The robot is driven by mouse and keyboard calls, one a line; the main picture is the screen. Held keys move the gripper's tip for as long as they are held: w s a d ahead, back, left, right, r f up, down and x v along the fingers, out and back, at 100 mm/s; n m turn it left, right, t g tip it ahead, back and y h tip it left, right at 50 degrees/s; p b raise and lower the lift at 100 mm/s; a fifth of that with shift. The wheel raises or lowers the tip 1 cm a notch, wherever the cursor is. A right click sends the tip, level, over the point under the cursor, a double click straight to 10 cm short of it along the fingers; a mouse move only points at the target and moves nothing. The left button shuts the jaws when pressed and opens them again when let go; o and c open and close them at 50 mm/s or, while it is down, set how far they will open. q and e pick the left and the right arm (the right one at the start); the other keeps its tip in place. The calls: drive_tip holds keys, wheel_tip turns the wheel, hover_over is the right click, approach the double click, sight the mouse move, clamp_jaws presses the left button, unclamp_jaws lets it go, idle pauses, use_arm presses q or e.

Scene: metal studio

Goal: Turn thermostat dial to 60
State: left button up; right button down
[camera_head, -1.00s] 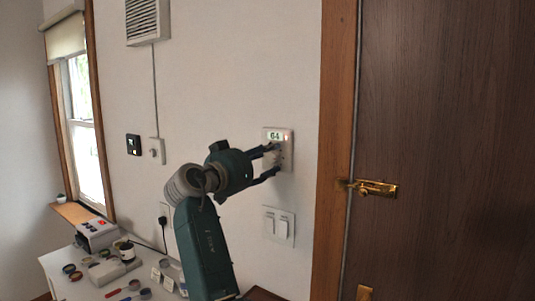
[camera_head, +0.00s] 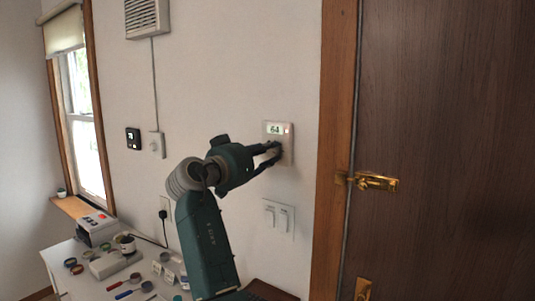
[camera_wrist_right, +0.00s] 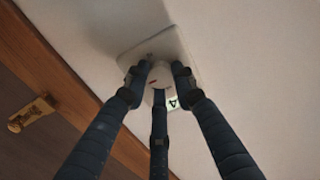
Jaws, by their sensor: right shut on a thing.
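The thermostat (camera_head: 286,132) is a pale plate on the wall left of the door frame. Its lit display (camera_head: 274,129) appears to read 64. My right gripper (camera_head: 272,153) reaches it from the left and its fingers hide most of the dial in the head view. In the right wrist view the round white dial (camera_wrist_right: 160,74), with a small red mark, sits between my dark fingers, which are shut on it. Part of the display (camera_wrist_right: 173,102) shows beside the middle finger. My left gripper is not in view.
A double light switch (camera_head: 278,217) is below the thermostat. A white table (camera_head: 62,252) with small items stands at lower left.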

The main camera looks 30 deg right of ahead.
drive_tip(key=shift+r+n, duration=0.4)
drive_tip(key=shift+r, duration=0.1)
drive_tip(key=shift+r+n+p, duration=0.1)
drive_tip(key=shift+n+p, duration=0.75)
drive_tip(key=shift+n, duration=2.85)
drive_tip(key=c, duration=1.4)
unclamp_jaws()
drive_tip(key=shift+w, duration=0.1)
drive_tip(key=shift+f, duration=0.3)
